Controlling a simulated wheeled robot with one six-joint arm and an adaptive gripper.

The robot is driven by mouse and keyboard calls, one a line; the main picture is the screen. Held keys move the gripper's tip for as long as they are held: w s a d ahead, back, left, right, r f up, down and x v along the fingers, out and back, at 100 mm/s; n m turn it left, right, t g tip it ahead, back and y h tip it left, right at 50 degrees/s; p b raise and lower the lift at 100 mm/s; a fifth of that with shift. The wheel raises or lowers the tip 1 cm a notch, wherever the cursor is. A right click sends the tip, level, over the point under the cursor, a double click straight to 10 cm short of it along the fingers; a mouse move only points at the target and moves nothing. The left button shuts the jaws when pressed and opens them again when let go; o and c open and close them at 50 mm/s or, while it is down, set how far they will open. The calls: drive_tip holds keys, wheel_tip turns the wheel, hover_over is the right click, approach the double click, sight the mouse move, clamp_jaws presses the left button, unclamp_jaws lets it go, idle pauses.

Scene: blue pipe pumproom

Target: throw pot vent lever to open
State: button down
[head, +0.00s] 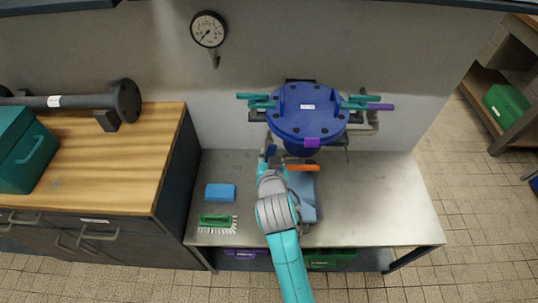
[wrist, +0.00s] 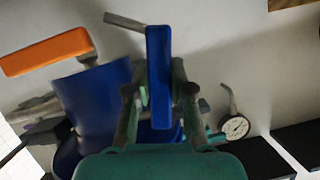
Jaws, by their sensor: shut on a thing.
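The pot (head: 306,112) is a dark blue vessel with a bolted blue lid, standing against the back wall above the bench. My gripper (head: 268,158) is at its lower front left, and its fingers also show in the wrist view (wrist: 160,100). It is shut on a blue lever (wrist: 158,60), whose upright flat handle lies between the fingers, with a grey stem at its top. An orange lever (head: 304,168) sits just right of my gripper; it shows at upper left in the wrist view (wrist: 45,52). No readable label marks which is the vent lever.
Teal handles (head: 258,100) and a purple lever (head: 380,107) flank the lid. A pressure gauge (head: 208,29) is on the wall. A blue sponge (head: 220,192) and green brush (head: 216,222) lie left of my arm, and a blue-grey tray (head: 306,196) beside it. The bench's right side is clear.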

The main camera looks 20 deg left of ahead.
drive_tip(key=shift+n+h, duration=0.6)
drive_tip(key=shift+n, duration=0.2)
drive_tip(key=shift+f, duration=0.1)
drive_tip(key=c, duration=1)
unclamp_jaws()
drive_tip(key=v, duration=1.2)
drive_tip(key=shift+s+f, duration=0.1)
